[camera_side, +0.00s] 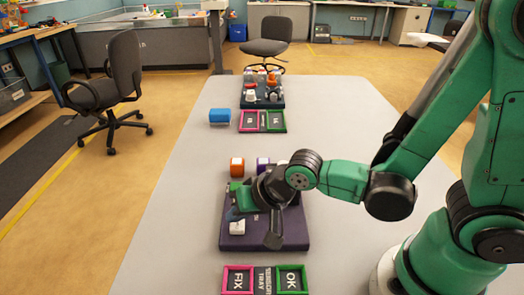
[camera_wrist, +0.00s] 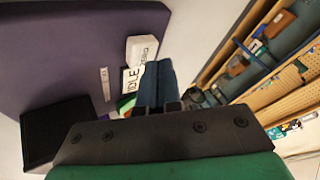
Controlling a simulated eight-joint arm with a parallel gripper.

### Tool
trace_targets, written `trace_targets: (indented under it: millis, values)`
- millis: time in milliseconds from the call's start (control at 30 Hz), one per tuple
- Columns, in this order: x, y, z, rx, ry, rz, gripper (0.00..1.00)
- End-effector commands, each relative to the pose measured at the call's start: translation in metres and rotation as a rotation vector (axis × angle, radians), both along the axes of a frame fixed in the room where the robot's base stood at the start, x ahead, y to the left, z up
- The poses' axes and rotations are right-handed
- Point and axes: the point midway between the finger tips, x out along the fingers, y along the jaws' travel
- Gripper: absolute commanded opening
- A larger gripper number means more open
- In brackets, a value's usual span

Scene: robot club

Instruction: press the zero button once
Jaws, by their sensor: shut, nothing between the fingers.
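The zero button is a white block marked ZERO (camera_wrist: 141,49) on a dark purple panel (camera_wrist: 60,50). In the side view the white block (camera_side: 237,228) sits near the panel's (camera_side: 228,242) left front part. My gripper (camera_side: 233,214) is shut and empty, with its blue-grey fingers pointing down close to the block. In the wrist view the shut fingertips (camera_wrist: 157,66) appear right beside the block's lower right. I cannot tell whether they touch it. A white plate marked IDLE (camera_wrist: 131,82) lies next to the block. My gripper hides part of the panel.
A dark box (camera_wrist: 60,130) shows on the panel's near side. Orange (camera_side: 237,167) and purple (camera_side: 263,164) blocks stand behind the panel. FIX (camera_side: 238,266) and OK (camera_side: 291,267) trays lie in front. A blue block (camera_side: 220,116) and another loaded panel (camera_side: 262,101) are farther back. The table's left side is clear.

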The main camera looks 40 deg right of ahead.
Motion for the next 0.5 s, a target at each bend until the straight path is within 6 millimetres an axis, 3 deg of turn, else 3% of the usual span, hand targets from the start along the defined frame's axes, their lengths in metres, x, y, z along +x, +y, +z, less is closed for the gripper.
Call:
trace_targets:
  millis: [500]
  values:
    - [-0.0001, 0.0, 0.0088, 0.0, 0.0, 0.0, 0.0]
